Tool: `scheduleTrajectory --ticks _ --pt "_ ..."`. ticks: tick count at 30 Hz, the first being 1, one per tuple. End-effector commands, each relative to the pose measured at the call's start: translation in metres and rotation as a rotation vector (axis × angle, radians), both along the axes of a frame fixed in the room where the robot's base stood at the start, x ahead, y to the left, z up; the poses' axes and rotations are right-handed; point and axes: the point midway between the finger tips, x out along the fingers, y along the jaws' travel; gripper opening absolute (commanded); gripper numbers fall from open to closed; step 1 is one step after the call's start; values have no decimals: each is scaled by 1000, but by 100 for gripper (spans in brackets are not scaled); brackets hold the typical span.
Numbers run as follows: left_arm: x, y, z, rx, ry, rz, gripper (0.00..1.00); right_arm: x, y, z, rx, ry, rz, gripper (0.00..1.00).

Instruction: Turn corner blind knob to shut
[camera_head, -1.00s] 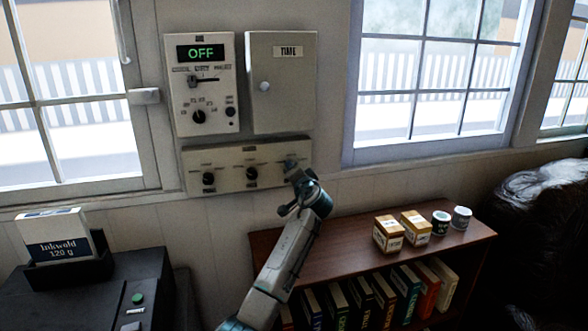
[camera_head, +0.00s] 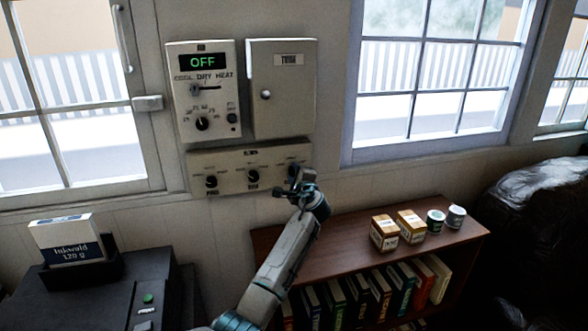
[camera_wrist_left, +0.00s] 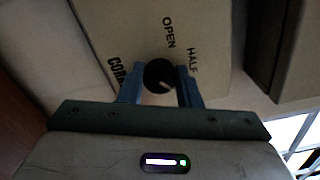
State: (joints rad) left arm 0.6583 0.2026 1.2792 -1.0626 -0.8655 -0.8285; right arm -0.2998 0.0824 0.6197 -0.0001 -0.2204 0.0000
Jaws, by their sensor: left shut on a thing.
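The blind panel (camera_head: 231,173) is a pale wall box with a row of dark knobs. Its left knob (camera_head: 211,182) and middle knob (camera_head: 253,176) show clear in the head view. In the head view my left gripper (camera_head: 294,184) covers most of the panel's right end. My right gripper is not in view.
Above the panel hang a control unit (camera_head: 203,92) reading "OFF" and a closed box (camera_head: 282,90) labelled "TIME". A low bookshelf (camera_head: 350,226) with small boxes and tins stands below right. A black machine (camera_head: 100,290) stands at lower left.

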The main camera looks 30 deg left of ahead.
Motion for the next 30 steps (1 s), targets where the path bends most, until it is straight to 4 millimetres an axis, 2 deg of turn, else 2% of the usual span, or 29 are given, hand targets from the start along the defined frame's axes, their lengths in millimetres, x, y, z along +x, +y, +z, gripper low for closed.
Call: scheduleTrajectory --ticks 1,9,28,29,30 --pt "0 -1 -1 15 27 -1 8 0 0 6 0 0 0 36" --pt "0 -1 -3 92 118 -1 8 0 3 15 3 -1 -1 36" --pt "0 -1 -5 120 152 0 8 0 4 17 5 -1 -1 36" --pt "0 -1 -5 120 152 0 36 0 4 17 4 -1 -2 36" --pt "0 -1 -4 120 151 -1 44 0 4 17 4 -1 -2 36"
